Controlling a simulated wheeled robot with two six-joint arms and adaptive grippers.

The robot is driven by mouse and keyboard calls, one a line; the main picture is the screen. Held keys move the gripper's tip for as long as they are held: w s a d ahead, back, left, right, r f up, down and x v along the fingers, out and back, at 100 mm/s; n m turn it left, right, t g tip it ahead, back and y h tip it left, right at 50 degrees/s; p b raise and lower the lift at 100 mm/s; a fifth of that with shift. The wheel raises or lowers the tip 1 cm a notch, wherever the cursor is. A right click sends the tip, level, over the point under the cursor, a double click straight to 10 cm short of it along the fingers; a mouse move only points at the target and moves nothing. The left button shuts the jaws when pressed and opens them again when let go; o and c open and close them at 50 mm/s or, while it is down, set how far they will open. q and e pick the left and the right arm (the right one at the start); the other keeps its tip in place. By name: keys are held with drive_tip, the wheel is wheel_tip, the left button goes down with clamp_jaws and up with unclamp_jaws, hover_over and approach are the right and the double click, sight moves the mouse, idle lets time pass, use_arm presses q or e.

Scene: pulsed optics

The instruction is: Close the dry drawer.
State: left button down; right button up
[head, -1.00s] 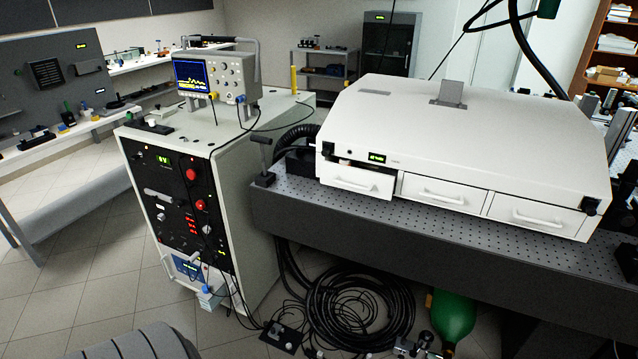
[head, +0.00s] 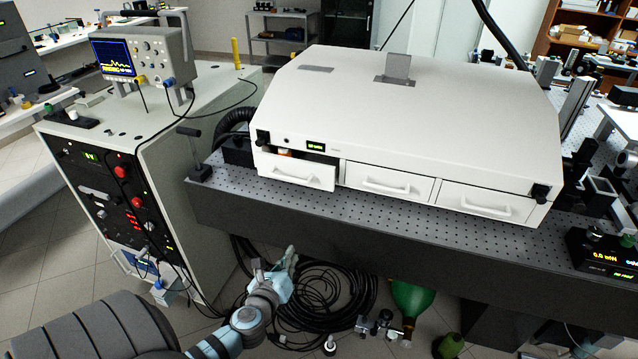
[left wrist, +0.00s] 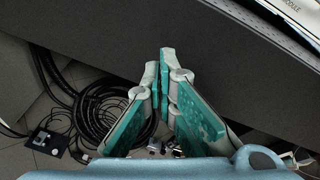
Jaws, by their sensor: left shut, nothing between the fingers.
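The white box on the optical table has three drawers in its front. The left drawer (head: 296,172) stands partly open, and something orange shows inside it. The middle drawer (head: 389,182) and right drawer (head: 486,202) look shut. I cannot read which one is labelled dry. My left gripper (head: 291,255) is low in front of the table, below and apart from the open drawer. In the left wrist view its fingers (left wrist: 166,62) are closed together with nothing between them. My right gripper is not in view.
The perforated optical table (head: 222,187) has a dark front edge above my left gripper. A rack with an oscilloscope (head: 140,55) stands at left. A black post (head: 197,155) stands left of the box.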

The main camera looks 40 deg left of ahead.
sight(321, 181)
use_arm(q)
drive_tip(key=w+d+r+m+t, duration=0.1)
drive_tip(key=w+r+m+t, duration=0.3)
drive_tip(key=r, duration=0.7)
drive_tip(key=shift+m+g, duration=0.4)
drive_tip(key=shift+m, duration=0.2)
drive_tip(key=x, duration=1.1)
drive_tip(key=shift+w+a+b, duration=0.1)
drive_tip(key=shift+w+b, duration=0.1)
drive_tip(key=shift+b, duration=0.1)
drive_tip(key=shift+w+a, duration=0.15)
drive_tip(key=shift+w, duration=0.35)
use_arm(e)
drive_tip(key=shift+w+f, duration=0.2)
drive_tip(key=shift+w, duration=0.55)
